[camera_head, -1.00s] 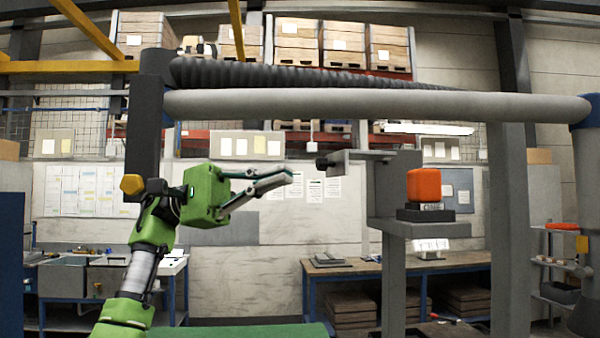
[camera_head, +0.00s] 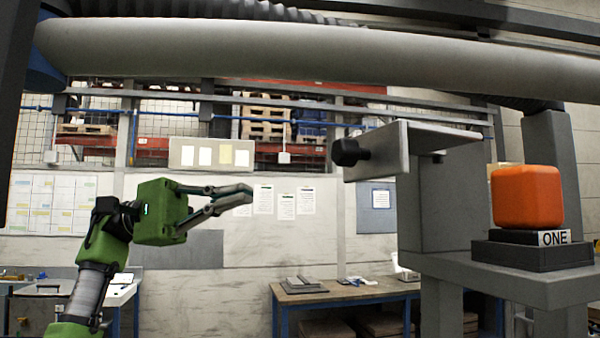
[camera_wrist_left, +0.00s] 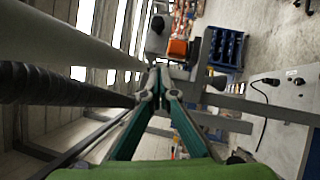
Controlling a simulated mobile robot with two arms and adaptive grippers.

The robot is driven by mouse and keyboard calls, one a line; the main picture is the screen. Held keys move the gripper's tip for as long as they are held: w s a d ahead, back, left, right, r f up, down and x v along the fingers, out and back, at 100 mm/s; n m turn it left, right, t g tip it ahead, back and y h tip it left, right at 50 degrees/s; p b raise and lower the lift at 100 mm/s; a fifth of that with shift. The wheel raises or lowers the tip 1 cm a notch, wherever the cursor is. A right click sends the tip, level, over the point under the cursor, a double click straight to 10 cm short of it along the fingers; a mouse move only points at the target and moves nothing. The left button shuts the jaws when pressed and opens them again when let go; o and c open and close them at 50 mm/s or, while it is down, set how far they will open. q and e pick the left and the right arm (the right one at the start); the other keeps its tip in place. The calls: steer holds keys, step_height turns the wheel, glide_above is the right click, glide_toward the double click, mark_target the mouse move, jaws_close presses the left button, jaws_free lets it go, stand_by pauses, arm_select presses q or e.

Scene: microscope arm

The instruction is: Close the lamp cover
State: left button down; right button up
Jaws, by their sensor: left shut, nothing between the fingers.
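What looks like the lamp cover is a grey bent plate (camera_head: 404,150) with a black knob (camera_head: 350,152) on its left side. It juts out to the left from the top of a grey box (camera_head: 440,205), with a gap beneath the plate. My left gripper (camera_head: 248,193) is shut and empty, pointing right, left of and lower than the knob and apart from it in the picture. In the left wrist view its fingertips (camera_wrist_left: 156,88) meet. My right gripper is not in view.
A thick grey pipe (camera_head: 300,52) crosses above. A workbench (camera_head: 340,294) stands behind. Between gripper and knob it looks clear.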

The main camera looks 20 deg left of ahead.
arm_select(q)
steer(key=s+d+r+p, duration=0.1)
steer(key=d+p, duration=0.1)
steer(key=d, duration=0.4)
steer(key=s+d+r+p, duration=0.2)
steer(key=d, duration=0.4)
steer(key=shift+d, duration=0.2)
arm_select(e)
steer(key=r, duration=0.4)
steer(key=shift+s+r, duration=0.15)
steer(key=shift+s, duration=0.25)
arm_select(q)
steer(key=shift+s, duration=0.25)
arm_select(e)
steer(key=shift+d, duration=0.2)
